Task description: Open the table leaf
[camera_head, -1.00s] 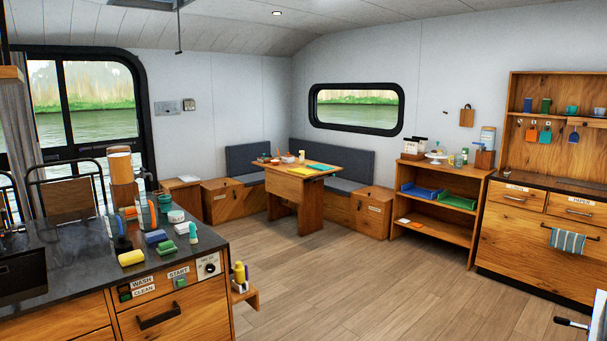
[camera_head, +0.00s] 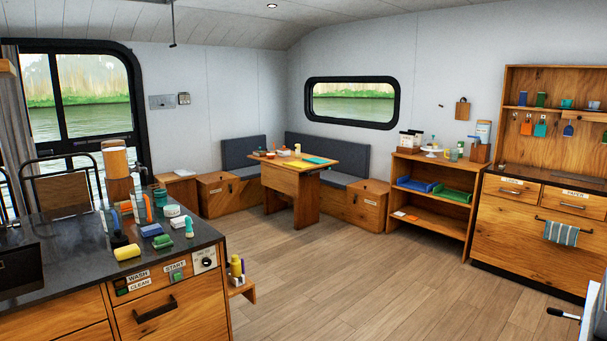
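The wooden table (camera_head: 283,160) stands in the far corner, in front of the grey bench seats. Several small items lie on its top, among them a yellow and a teal flat thing at its right end. A panel hangs below the top at the right end; I cannot tell from here whether it is the folded leaf. A black-ended part with pale metal shows at the lower right edge; I cannot tell whether it belongs to me. My gripper is not in view.
A dark counter (camera_head: 62,238) with bottles and sponges fills the lower left. An open wooden shelf (camera_head: 432,190) stands right of the bench, and a drawer cabinet (camera_head: 530,240) is farther right. The wooden floor (camera_head: 330,270) between them is clear.

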